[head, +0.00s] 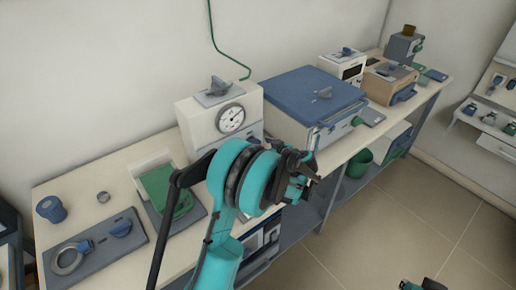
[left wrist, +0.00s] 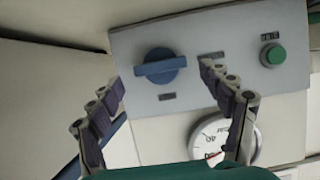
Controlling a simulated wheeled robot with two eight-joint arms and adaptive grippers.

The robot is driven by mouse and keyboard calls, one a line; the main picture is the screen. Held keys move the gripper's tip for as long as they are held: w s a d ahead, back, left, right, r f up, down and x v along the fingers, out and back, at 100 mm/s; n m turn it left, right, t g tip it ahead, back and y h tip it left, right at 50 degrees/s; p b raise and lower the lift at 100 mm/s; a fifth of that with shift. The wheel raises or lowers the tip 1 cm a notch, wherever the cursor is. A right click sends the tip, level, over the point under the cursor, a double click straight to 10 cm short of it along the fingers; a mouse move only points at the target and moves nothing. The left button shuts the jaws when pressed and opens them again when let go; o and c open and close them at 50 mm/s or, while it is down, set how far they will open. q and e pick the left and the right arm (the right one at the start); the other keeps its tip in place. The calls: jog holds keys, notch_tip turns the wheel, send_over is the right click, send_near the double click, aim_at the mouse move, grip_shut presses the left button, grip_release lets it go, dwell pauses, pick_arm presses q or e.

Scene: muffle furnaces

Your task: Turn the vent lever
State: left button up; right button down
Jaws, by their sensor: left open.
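My left gripper (head: 303,172) is in front of the white gauge box (head: 212,112), its fingers small and partly hidden by my wrist in the head view. In the left wrist view the left gripper (left wrist: 162,80) is open, with nothing held. A blue lever knob (left wrist: 160,66) on a light grey panel (left wrist: 205,25) appears between the spread fingertips, apart from them. Its grip lies nearly level in that picture. My arm hides this panel in the head view. The panel's labels are too blurred to read, so I cannot tell for sure that this is the vent lever.
A green button (left wrist: 273,54) and a round gauge (left wrist: 222,140) lie near the knob. A grey lever (head: 218,87) tops the gauge box. A blue-lidded furnace (head: 305,95) stands to the right. A grey plate with a blue lever (head: 121,228) lies at left. Floor is clear at right.

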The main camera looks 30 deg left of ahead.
pick_arm(q)
jog(key=shift+w+a+f, duration=0.2)
jog(key=shift+a+f, duration=0.05)
jog(key=shift+a, duration=0.35)
jog(key=c, duration=1.2)
jog(key=shift+o, duration=0.2)
